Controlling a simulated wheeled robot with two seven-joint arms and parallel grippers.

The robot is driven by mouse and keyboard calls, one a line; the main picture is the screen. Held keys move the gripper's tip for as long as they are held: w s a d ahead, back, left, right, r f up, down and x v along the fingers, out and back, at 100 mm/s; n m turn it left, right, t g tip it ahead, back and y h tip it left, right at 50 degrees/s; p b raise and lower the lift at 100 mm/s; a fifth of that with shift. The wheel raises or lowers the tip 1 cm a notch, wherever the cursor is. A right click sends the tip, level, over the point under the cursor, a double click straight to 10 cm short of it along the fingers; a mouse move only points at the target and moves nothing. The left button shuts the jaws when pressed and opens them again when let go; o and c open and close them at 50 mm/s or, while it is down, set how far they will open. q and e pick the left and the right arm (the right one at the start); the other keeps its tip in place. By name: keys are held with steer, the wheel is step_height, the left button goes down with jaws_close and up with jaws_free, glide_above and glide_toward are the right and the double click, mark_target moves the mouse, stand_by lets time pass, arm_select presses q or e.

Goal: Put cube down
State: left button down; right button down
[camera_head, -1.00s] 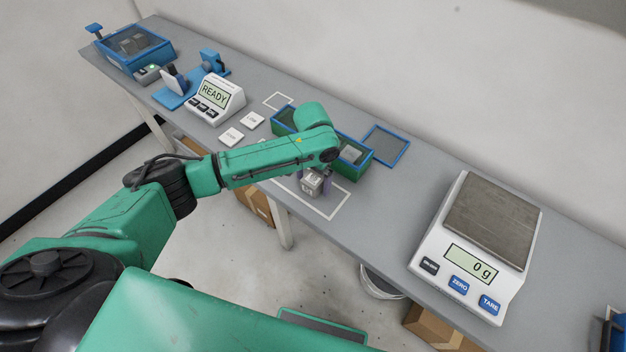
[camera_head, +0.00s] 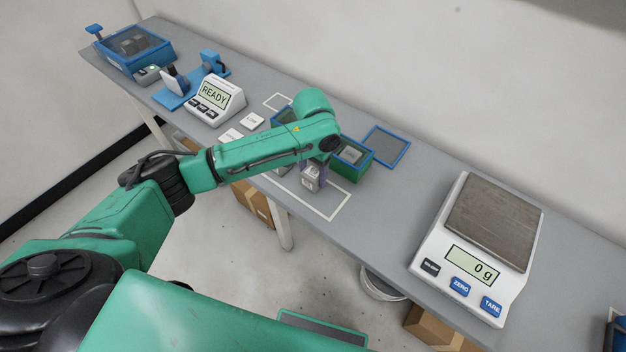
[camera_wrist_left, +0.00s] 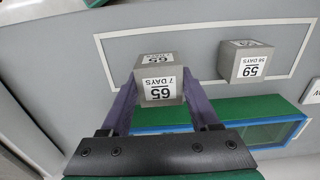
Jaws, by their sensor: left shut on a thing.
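My left gripper (camera_wrist_left: 160,96) is shut on a grey cube (camera_wrist_left: 159,80), which has white labels reading 65 and 7 DAYS. In the head view the held cube (camera_head: 311,179) is under the left wrist, over the white-outlined area (camera_head: 338,209) of the bench. I cannot tell whether it touches the bench. A second labelled grey cube (camera_wrist_left: 243,62) sits to its right inside the outline in the wrist view, apart from it. The forearm and wrist partly hide the outlined area in the head view. My right gripper is not in view.
A green, blue-rimmed bin (camera_head: 367,166) with a grey cube (camera_head: 351,155) stands just beyond the gripper. A flat blue-framed tray (camera_head: 387,146) lies behind it. The scale (camera_head: 494,220) reads 0 g at right. White cards (camera_head: 252,121) and a READY display (camera_head: 215,97) stand left.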

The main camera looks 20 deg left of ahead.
mark_target(313, 172)
arm_select(q)
step_height(313, 172, up, 17)
steer(key=shift+b, duration=0.3)
steer(key=shift+f, duration=0.1)
